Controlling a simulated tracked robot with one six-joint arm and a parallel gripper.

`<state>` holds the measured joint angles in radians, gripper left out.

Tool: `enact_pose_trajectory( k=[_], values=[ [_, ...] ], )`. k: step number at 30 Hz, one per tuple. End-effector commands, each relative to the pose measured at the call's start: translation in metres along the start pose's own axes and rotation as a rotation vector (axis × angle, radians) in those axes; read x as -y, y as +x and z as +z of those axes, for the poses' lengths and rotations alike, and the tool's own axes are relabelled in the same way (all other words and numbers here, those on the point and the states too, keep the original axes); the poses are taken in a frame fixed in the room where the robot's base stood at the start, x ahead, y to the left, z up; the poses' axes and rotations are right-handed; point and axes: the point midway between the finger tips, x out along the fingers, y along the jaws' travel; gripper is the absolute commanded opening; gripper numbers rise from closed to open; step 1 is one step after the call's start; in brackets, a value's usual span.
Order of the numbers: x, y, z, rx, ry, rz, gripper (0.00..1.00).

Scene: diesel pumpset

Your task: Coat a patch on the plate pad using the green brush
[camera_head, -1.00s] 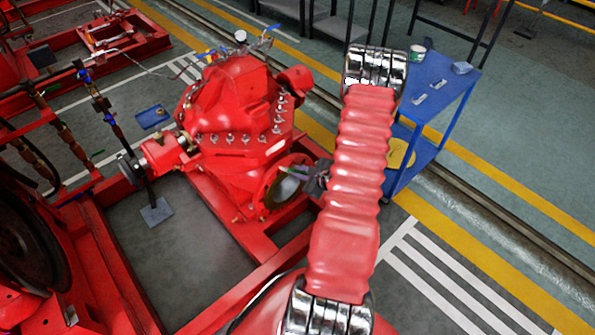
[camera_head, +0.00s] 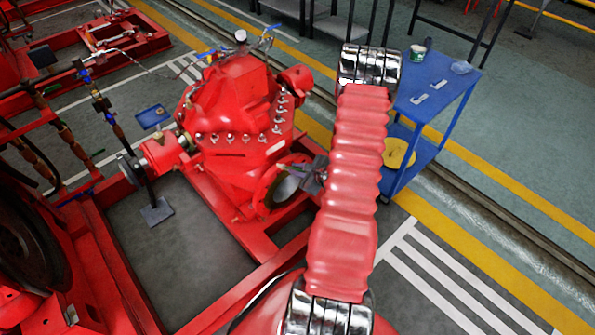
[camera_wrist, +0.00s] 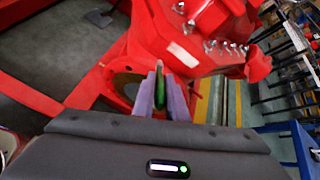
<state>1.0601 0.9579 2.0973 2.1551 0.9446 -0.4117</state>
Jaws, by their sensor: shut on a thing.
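The green brush (camera_wrist: 160,88) stands upright between the two purple-grey fingers of my gripper (camera_wrist: 163,100) in the wrist view. The fingers are shut on it, and its lower part and bristles are hard to see. In the head view my gripper (camera_head: 314,179) is partly hidden by my arm, beside the round flange at the pump's lower right. A pale rectangular patch (camera_wrist: 183,54) on the red casing shows beyond the fingers in the wrist view. It may be the plate pad; I cannot tell for sure. The brush looks apart from this patch.
The red pump casing (camera_head: 235,110) has a row of bolts and a round flange (camera_head: 283,187). Red frame rails (camera_head: 235,220) run below it. A blue cart (camera_head: 435,90) with a green-and-white tin (camera_head: 417,54) stands to the right. Striped floor at lower right is clear.

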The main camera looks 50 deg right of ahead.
Motion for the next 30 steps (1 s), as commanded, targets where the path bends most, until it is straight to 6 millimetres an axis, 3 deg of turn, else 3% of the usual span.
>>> enact_pose_trajectory(
  k=[19, 30],
  values=[
    [0.013, 0.046, 0.027, 0.005, -0.001, 0.001, 0.00],
    [0.016, 0.054, 0.032, 0.004, 0.000, 0.000, 0.00]
  ],
)
